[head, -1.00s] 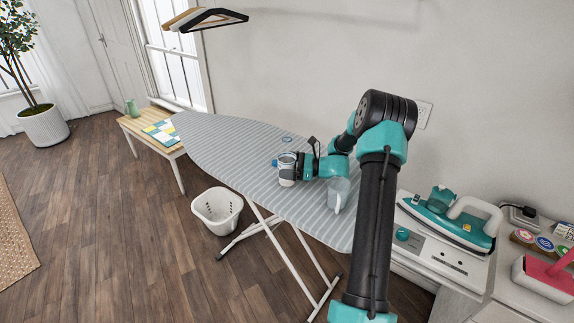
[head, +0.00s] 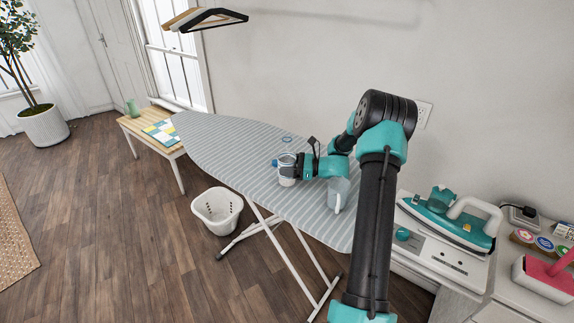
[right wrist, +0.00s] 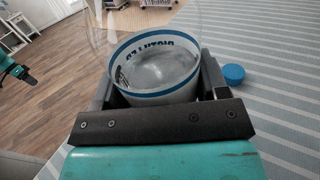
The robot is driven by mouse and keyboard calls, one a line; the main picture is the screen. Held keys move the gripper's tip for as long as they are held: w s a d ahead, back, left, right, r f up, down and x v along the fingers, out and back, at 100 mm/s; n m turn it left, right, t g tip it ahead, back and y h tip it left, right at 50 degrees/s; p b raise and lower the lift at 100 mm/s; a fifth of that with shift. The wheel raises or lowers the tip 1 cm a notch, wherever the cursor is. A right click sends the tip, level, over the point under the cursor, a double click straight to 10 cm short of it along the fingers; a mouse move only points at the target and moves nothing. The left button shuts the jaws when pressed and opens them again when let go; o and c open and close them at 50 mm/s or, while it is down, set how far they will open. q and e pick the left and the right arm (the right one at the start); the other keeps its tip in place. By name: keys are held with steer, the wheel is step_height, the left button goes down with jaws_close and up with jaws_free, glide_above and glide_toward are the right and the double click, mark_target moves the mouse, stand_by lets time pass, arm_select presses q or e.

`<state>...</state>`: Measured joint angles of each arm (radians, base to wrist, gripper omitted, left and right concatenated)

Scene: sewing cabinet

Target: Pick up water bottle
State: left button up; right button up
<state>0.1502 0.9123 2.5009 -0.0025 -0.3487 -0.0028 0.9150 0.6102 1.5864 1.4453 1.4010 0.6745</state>
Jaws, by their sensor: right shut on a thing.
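The water bottle (head: 287,172) is clear with a white, blue-edged label and stands upright over the striped ironing board. My right gripper (head: 290,168) is shut on it from the right side. In the right wrist view the bottle (right wrist: 155,68) sits between the two fingers of my right gripper (right wrist: 155,90), and the lettering on its label shows. I cannot tell whether its base touches the board.
A clear measuring cup (head: 338,194) stands on the ironing board (head: 240,150) just right of my gripper. A blue cap (right wrist: 233,74) lies on the board beside the bottle. A white basket (head: 217,211) is on the floor. A teal iron (head: 450,222) stands on the right.

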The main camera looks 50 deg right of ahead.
mark_target(287, 141)
steer(key=shift+c, duration=1.1)
steer(key=shift+r, duration=0.2)
steer(key=shift+r, duration=4.75)
steer(key=shift+r, duration=0.1)
steer(key=shift+s, duration=0.1)
